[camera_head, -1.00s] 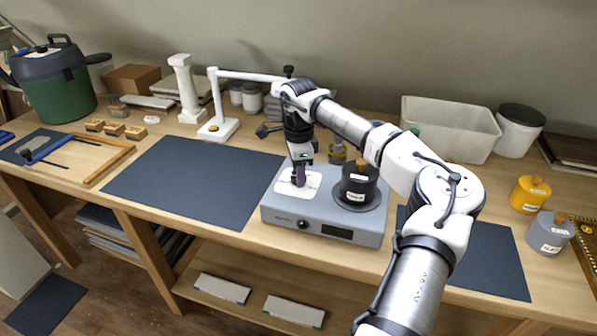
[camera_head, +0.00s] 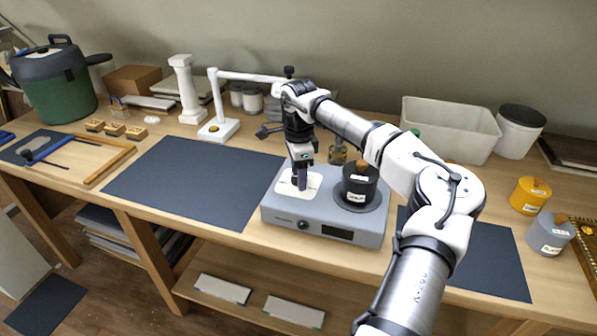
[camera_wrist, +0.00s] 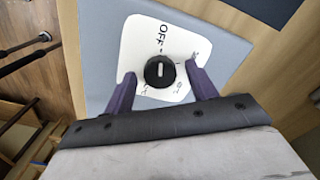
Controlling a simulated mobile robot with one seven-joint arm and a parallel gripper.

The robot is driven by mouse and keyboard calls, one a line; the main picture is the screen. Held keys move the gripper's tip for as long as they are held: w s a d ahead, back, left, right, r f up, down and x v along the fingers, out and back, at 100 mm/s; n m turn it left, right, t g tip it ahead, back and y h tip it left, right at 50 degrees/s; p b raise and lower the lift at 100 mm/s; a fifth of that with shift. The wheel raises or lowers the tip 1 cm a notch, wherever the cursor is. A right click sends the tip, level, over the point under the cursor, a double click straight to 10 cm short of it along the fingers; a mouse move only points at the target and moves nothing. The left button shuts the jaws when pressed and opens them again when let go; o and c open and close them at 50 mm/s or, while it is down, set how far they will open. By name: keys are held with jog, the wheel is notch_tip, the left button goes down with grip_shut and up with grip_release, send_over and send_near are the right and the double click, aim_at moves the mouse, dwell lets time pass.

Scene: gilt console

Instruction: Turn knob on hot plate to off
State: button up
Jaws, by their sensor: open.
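The hot plate (camera_head: 328,218) is a grey box on the wooden table, with a dark pot (camera_head: 358,184) on its round burner. In the wrist view its black knob (camera_wrist: 160,71) sits on a white dial plate (camera_wrist: 143,40). "OFF" is printed above the knob, and a light line on the knob runs roughly up and down. My gripper (camera_head: 300,186) points down over the white dial plate. In the wrist view my gripper (camera_wrist: 163,88) is open, with one purple finger on each side of the knob and gaps between. The knob is hidden in the head view.
Dark mats (camera_head: 195,180) lie on both sides of the hot plate.

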notch_tip(320, 180, up, 14)
jog(key=b, duration=0.2)
dwell(0.4)
